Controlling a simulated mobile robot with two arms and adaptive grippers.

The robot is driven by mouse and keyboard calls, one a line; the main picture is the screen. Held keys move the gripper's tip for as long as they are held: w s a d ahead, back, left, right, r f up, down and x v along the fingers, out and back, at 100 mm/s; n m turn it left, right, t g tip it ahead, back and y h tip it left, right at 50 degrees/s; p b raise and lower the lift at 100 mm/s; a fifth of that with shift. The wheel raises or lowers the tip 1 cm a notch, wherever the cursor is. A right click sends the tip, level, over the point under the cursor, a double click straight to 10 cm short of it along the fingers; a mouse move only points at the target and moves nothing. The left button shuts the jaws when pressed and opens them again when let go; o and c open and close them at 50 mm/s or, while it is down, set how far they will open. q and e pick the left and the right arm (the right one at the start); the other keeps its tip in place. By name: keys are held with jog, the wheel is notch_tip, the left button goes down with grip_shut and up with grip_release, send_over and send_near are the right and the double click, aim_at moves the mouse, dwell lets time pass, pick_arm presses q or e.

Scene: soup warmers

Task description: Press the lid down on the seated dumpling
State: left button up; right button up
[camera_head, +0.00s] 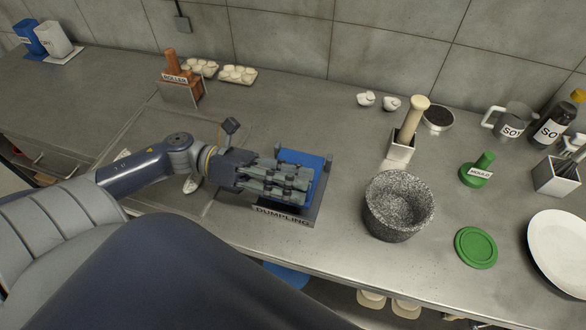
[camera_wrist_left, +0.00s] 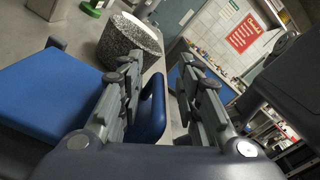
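The dumpling press has a dark base labelled DUMPLING (camera_head: 283,215) and a blue lid (camera_head: 303,158), near the counter's front edge in the head view. The lid's flat blue face also fills the left of the left wrist view (camera_wrist_left: 55,105). A blue handle (camera_wrist_left: 150,108) stands between my left fingers there, close to the left one. My left gripper (camera_head: 300,181) is over the press with its fingers apart; firm contact cannot be told. It covers much of the lid. The dumpling is hidden, and how far the lid is closed is unclear. My right gripper is not in view.
A stone mortar (camera_head: 398,205) stands right of the press. A pestle in a holder (camera_head: 401,148), a green mould (camera_head: 478,170), a green disc (camera_head: 476,247) and a white plate (camera_head: 562,250) are farther right. A roller holder (camera_head: 181,92) and dumpling trays (camera_head: 237,75) are behind.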

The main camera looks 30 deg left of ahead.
pick_arm(q)
jog(key=shift+a, duration=0.1)
jog(key=v, duration=1.2)
jog(key=shift+s+f, duration=0.1)
dwell(0.3)
